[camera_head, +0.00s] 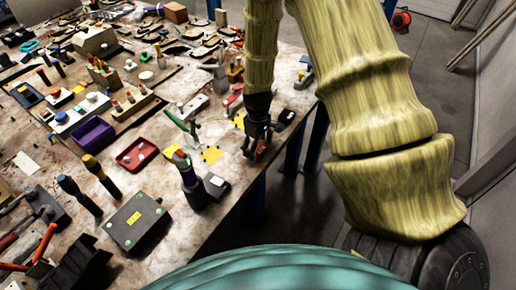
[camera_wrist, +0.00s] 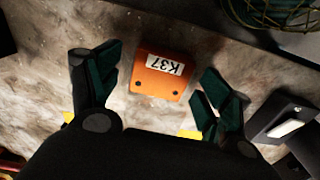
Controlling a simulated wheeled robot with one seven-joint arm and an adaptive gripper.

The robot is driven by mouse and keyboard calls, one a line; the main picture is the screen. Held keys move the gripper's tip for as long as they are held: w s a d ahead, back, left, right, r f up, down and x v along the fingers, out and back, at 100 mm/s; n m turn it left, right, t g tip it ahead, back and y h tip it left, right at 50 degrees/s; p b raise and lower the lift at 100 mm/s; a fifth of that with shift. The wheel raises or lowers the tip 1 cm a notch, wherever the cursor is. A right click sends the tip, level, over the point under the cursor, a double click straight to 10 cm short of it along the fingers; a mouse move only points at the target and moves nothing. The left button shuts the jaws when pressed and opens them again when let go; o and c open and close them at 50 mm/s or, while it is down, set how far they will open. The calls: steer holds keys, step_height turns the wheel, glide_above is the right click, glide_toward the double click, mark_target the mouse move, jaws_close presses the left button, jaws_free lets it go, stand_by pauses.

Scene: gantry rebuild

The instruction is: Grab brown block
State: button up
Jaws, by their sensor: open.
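My gripper (camera_wrist: 155,93) is open above the worktable, its two dark green fingers spread apart in the wrist view. An orange block (camera_wrist: 152,88) with a white label reading "K37" lies on the table between the fingers, with gaps on both sides. In the head view my gripper (camera_head: 257,140) is low at the table's right edge and mostly covers this orange block. A brown block (camera_head: 176,13) sits at the far back of the table in the head view, well away from my gripper.
The worktable (camera_head: 220,225) is crowded with tools and parts. A dark device (camera_wrist: 283,118) lies right of the fingers, and a wire basket (camera_wrist: 265,15) shows at upper right. A dark bottle-like tool (camera_head: 188,175) stands left of my gripper. Yellow pieces (camera_head: 211,154) lie nearby.

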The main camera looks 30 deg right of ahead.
steer(key=shift+f, duration=0.25)
steer(key=c, duration=1.6)
steer(key=shift+c, duration=0.7)
steer(key=shift+r, duration=0.2)
